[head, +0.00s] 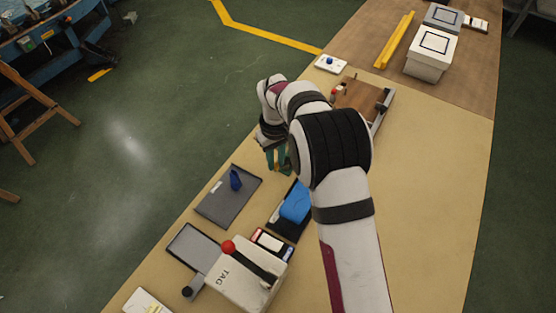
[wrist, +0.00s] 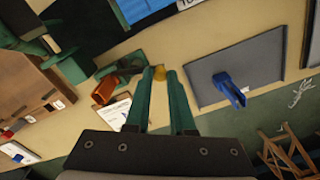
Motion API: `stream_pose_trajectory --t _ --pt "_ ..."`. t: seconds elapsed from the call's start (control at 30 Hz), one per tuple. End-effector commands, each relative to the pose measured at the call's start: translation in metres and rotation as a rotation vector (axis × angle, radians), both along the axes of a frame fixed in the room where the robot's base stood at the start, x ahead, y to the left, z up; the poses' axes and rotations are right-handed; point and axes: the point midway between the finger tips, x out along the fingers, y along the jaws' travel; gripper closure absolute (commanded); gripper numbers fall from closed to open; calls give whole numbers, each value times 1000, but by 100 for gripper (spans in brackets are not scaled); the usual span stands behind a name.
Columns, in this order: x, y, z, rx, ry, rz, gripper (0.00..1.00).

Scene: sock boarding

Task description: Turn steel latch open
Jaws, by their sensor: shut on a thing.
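My gripper (head: 277,165) is above the tan table, left of my arm links in the head view. What that thing belongs to is unclear. A brown wooden fixture (head: 359,94) stands beyond my arm, with a grey metal-looking strip (head: 384,112) along its right side. My arm hides part of it. The fixture also shows at the left of the wrist view (wrist: 32,88). I cannot make out a steel latch for certain.
A grey mat (head: 213,207) with a blue upright piece (head: 235,180) lies left of the gripper. A black tray (head: 278,222) with a blue item (head: 296,203) and a TAG box (head: 233,283) are nearer. Table at right is clear.

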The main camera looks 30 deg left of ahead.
Motion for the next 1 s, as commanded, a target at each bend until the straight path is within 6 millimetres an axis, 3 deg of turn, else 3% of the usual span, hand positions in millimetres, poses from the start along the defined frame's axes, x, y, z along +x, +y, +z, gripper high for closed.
stream_pose_trajectory --t 0.6,1.0 --pt "11 17 0 1 0 -541 100" --pt "17 22 0 1 0 -724 100"
